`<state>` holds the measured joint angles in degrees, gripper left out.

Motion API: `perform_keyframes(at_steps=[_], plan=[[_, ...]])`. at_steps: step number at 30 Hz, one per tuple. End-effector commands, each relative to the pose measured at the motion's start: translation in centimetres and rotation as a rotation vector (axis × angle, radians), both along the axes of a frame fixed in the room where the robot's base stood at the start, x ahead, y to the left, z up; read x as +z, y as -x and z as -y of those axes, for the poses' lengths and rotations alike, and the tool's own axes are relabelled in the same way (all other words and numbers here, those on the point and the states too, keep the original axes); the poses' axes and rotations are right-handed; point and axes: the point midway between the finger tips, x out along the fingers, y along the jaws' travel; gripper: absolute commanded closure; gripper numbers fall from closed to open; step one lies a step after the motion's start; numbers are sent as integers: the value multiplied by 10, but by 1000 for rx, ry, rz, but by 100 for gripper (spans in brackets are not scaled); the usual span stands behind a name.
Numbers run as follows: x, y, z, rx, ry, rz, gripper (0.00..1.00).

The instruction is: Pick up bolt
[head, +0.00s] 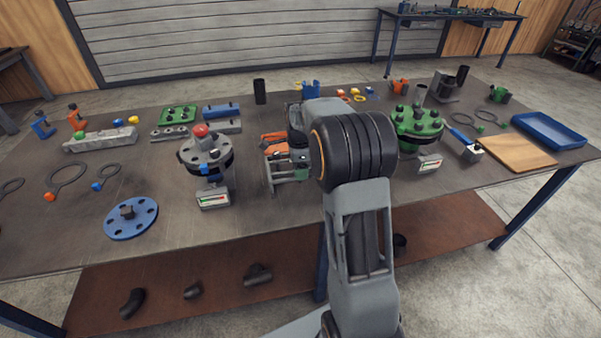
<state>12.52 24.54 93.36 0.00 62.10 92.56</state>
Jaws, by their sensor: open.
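My gripper (287,170) hangs low over the middle of the table (250,222), left of my black wrist joint, with its jaws open. An orange part and a small green part show close beside it; I cannot tell whether they touch it. No single loose bolt can be made out for certain. Dark bolt-like heads stand on the green flange (417,126) to the right. The grey flange (206,157) with a red knob stands to the left of my gripper. A blue disc (131,219) with holes and a dark centre piece lies at the front left. My arm hides part of the table.
A grey rack (100,140), a green block (179,114) and a blue bar (221,110) lie at the back left. A black cup (260,91) stands behind. A blue tray (550,130) and a wooden board (515,153) are at the right. The front middle is bare.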

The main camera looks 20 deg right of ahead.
Motion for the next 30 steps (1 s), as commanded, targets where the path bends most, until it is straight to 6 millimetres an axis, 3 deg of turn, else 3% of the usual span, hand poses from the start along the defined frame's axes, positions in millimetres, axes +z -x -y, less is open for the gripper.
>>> perform_keyframes(at_steps=[2,20,30], plan=[[0,0,0,0,0,0,40],[0,0,0,0,0,0,97],[9,0,0,0,1,2,98]])
